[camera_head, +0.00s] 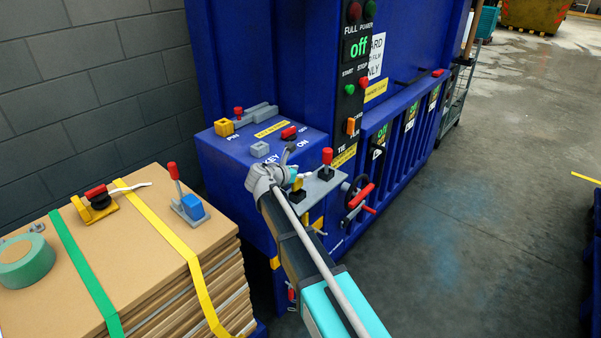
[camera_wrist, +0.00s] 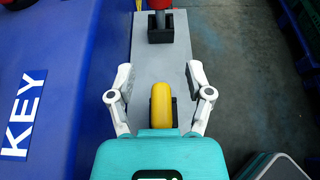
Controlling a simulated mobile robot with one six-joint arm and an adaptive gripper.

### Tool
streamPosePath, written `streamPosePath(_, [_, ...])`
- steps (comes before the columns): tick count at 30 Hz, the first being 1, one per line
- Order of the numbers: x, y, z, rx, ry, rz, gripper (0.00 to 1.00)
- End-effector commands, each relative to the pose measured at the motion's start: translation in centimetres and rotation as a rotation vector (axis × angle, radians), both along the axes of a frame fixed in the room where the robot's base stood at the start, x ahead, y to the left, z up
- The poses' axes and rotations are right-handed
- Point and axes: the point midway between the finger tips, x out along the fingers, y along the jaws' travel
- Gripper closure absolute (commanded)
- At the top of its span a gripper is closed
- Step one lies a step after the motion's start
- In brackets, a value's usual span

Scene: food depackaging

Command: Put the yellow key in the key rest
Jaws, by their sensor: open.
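The yellow key (camera_wrist: 161,104) shows as a rounded yellow piece between the jaws in the wrist view. It is at a dark block on a grey shelf (camera_wrist: 160,62); its lower part is hidden by my gripper body, and I cannot tell how it is seated. My gripper (camera_wrist: 160,88) is open, with a finger on each side of the key and a clear gap to both. In the head view my gripper (camera_head: 290,179) is over the grey shelf beside the blue box. A small grey block (camera_head: 259,149) sits near the KEY label; I cannot tell which piece is the key rest.
A red-handled lever (camera_head: 326,164) in a dark base stands on the shelf close to my gripper. A red-handled wheel (camera_head: 360,195) is to its right. The blue box (camera_head: 230,150) carries a yellow block (camera_head: 224,127). Strapped cardboard (camera_head: 130,240) stands left; open floor is right.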

Motion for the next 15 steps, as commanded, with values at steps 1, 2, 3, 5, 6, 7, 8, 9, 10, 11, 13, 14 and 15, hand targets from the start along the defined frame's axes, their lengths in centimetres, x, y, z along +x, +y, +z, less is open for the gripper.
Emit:
streamPosePath(1, [0.0, 0.0, 0.9, 0.000, 0.000, 0.000, 0.34])
streamPosePath(2, [0.0, 0.0, 1.2, 0.000, 0.000, 0.000, 0.34])
streamPosePath(3, [0.0, 0.0, 1.5, 0.000, 0.000, 0.000, 0.34])
streamPosePath(5, [0.0, 0.0, 2.0, 0.000, 0.000, 0.000, 0.34])
streamPosePath(6, [0.0, 0.0, 2.3, 0.000, 0.000, 0.000, 0.34])
streamPosePath(7, [0.0, 0.0, 2.4, 0.000, 0.000, 0.000, 0.34])
streamPosePath(8, [0.0, -0.1, 2.6, 0.000, 0.000, 0.000, 0.34])
streamPosePath(9, [0.0, 0.0, 3.0, 0.000, 0.000, 0.000, 0.34])
streamPosePath(10, [0.0, 0.0, 3.3, 0.000, 0.000, 0.000, 0.34])
streamPosePath(11, [0.0, 0.0, 3.5, 0.000, 0.000, 0.000, 0.34])
streamPosePath(13, [0.0, 0.0, 4.1, 0.000, 0.000, 0.000, 0.34])
streamPosePath(14, [0.0, 0.0, 4.4, 0.000, 0.000, 0.000, 0.34])
streamPosePath(15, [0.0, 0.0, 4.7, 0.000, 0.000, 0.000, 0.34])
